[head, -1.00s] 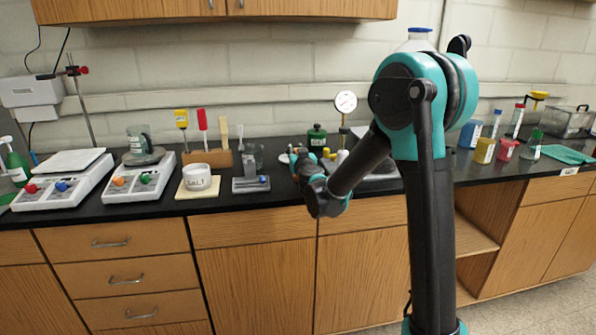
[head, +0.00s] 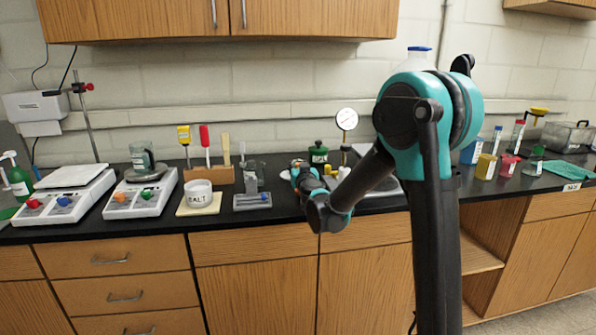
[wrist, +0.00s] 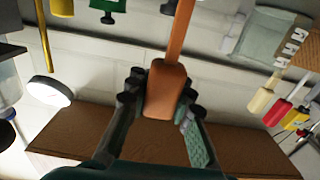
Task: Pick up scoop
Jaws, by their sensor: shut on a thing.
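My gripper (wrist: 160,98) is shut on an orange-brown handle (wrist: 166,88). The handle sits between the two dark fingers, and its narrower shaft runs up out of the wrist view. The tool's working end is out of that view, so I cannot see whether it is a scoop. In the head view my gripper (head: 299,172) is over the counter, right of the small grey scale, and mostly hidden by the forearm. The tool rack (head: 208,180) holds yellow (head: 184,134), red (head: 204,136) and pale wooden-handled (head: 226,150) tools.
Left of my gripper stand the white salt bowl (head: 199,192), a small grey scale (head: 252,201) and two larger scales. A dark green bottle (head: 318,154) and a dial gauge (head: 347,119) are close on the right. Upper cabinets (head: 220,20) overhang the counter.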

